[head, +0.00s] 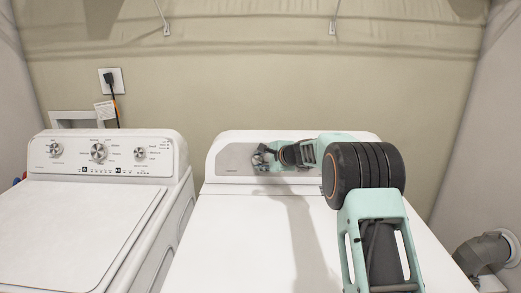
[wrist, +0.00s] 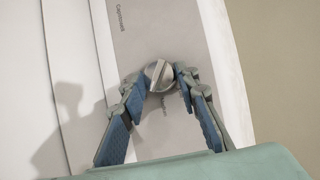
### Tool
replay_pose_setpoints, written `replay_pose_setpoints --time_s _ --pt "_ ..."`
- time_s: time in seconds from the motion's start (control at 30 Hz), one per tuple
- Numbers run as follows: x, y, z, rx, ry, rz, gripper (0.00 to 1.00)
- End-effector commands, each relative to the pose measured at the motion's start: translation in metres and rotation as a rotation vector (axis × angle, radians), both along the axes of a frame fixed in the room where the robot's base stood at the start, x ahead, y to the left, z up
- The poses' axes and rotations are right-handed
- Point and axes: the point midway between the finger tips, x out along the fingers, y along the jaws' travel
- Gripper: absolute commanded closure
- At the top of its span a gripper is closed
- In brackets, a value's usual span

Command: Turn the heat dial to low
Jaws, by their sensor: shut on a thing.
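The heat dial is a round silver knob with a raised bar across it, in the middle of the wrist view (wrist: 158,76). It sits on the grey control panel (wrist: 140,35) of the right-hand machine, whose panel also shows in the head view (head: 234,157). My gripper (wrist: 161,80) has a fingertip on each side of the knob and is shut on it. In the head view my gripper (head: 265,158) reaches the panel and hides the dial.
A washer (head: 85,215) with several knobs stands to the left, a narrow gap between the machines. The right machine's white top (head: 235,240) is clear under my arm. A wall outlet with a plug (head: 110,80) is behind. A duct pipe (head: 485,252) is at lower right.

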Motion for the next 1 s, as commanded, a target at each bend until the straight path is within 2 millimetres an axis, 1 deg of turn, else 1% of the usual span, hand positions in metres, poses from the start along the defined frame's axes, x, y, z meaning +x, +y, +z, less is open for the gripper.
replay_pose_setpoints --time_s 0.03,0.1,0.57,1.0 --pt "0.0006 0.0011 0.0106 -0.04 0.001 0.02 0.95" --pt "0.0008 0.0015 0.0115 -0.099 0.001 0.05 0.95" --pt "0.0027 0.0056 0.0136 -0.495 -0.002 0.241 0.95" --pt "0.004 0.0094 0.0108 -0.862 -0.005 0.417 0.95"
